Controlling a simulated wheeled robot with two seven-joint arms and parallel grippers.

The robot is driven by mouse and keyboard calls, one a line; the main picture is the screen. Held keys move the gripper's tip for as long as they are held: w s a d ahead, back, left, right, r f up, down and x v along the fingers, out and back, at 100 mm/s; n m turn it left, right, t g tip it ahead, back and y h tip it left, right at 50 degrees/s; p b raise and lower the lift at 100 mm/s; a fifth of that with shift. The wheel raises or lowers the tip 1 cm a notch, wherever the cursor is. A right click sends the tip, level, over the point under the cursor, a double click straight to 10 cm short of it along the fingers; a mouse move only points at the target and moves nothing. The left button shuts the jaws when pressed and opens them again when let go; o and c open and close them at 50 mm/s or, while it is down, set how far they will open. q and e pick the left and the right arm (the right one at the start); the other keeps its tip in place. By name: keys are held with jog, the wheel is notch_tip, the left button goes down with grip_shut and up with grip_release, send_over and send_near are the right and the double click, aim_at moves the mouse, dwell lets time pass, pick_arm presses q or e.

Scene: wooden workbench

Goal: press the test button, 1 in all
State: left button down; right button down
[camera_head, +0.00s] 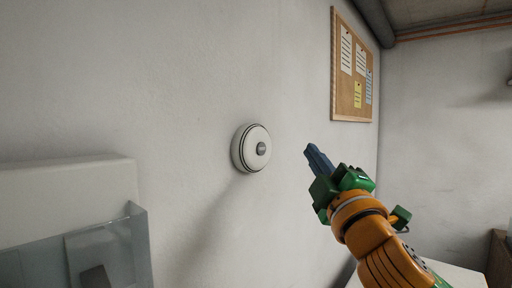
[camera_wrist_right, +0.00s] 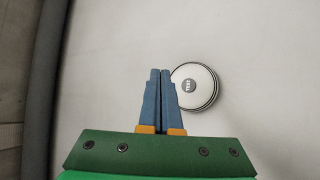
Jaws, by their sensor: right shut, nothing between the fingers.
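A round white device with dark rings (camera_head: 243,156) is mounted on the pale wall. Its small grey test button (camera_head: 261,149) sits on its face. In the right wrist view the device (camera_wrist_right: 204,92) is right of the fingertips, and the button (camera_wrist_right: 187,86) shows clear of the fingers. My right gripper (camera_head: 310,149) has blue fingers and a green body on an orange arm. It is shut and empty, to the right of the device in the head view and apart from it. The fingers (camera_wrist_right: 160,74) cover a bit of the device's left edge in the wrist view. My left gripper is not in view.
A cork board (camera_head: 348,97) with pinned papers hangs on the wall at upper right. A clear-sided holder (camera_head: 139,240) and a white box-like panel (camera_head: 60,195) stand at lower left. The wall around the device is bare.

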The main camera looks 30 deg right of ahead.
aim_at(261, 149)
jog(key=w+a+p, duration=0.2)
jog(key=w+a, duration=0.1)
jog(key=w, duration=0.5)
jog(key=shift+w+p, duration=0.15)
jog(key=shift+p, duration=0.2)
jog(key=shift+w+a, duration=0.1)
dwell(1.8)
jog(key=shift+w+a, duration=0.1)
jog(key=shift+w, duration=0.15)
jog(key=shift+w+a, duration=0.1)
jog(key=shift+w, duration=0.2)
dwell(0.6)
jog(key=shift+s+f, duration=0.1)
jog(key=shift+s, duration=0.05)
dwell(0.3)
jog(key=shift+s+d, duration=0.25)
jog(key=shift+s, duration=0.2)
